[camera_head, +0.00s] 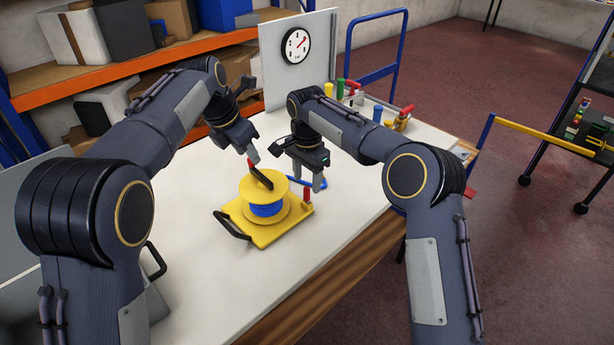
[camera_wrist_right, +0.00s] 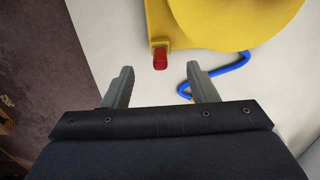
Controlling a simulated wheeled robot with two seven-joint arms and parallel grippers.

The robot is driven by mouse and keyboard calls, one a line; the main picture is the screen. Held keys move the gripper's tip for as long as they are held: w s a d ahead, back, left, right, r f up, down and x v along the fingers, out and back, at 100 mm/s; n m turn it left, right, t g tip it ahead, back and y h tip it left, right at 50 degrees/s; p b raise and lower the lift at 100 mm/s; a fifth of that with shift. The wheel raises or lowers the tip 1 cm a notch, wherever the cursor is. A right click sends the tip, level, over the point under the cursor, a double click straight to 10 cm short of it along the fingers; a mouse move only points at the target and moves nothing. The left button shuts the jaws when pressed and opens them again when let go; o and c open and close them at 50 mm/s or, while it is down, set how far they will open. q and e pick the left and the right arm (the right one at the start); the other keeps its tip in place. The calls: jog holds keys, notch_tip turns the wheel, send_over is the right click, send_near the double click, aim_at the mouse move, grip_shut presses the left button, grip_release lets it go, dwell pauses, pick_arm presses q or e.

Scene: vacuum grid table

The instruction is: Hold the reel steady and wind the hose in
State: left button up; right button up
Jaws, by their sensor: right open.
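A yellow reel (camera_head: 258,187) with blue hose (camera_head: 266,210) wound on its core stands on a yellow base (camera_head: 262,237) on the white table. A black crank arm (camera_head: 262,178) lies across its top. My left gripper (camera_head: 250,154) is above the crank's far end, beside a small reddish tip; whether its fingers hold anything is unclear. My right gripper (camera_head: 317,183) is open and empty, just right of the reel. The base's red knob (camera_wrist_right: 159,60) is ahead of its fingers in the right wrist view. The loose blue hose (camera_wrist_right: 225,70) lies near one fingertip.
A black handle (camera_head: 232,225) is at the base's left side. Behind stand a panel with a round gauge (camera_head: 296,45) and several coloured-handled fittings (camera_head: 390,116). The table (camera_head: 345,222) is clear in front and right of the reel. Orange shelving with boxes stands behind left.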

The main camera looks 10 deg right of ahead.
notch_tip(320, 180, down, 8)
jog(key=shift+r, duration=0.1)
dwell(0.4)
grip_shut()
pick_arm(q)
jog(key=shift+a, duration=0.1)
jog(key=c, duration=0.3)
jog(key=a+f+h, duration=0.1)
jog(key=a, duration=0.1)
jog(key=s+a+f+m+h, duration=0.1)
jog(key=h, duration=0.1)
jog(key=a+f+h, duration=0.1)
jog(key=a+f, duration=0.1)
jog(key=shift+s+a, duration=0.15)
jog(key=shift+a, duration=0.2)
grip_shut()
jog(key=t+h, duration=0.3)
jog(key=t, duration=0.1)
send_near(253, 174)
jog(key=shift+m, duration=0.3)
jog(key=shift+x, duration=3.25)
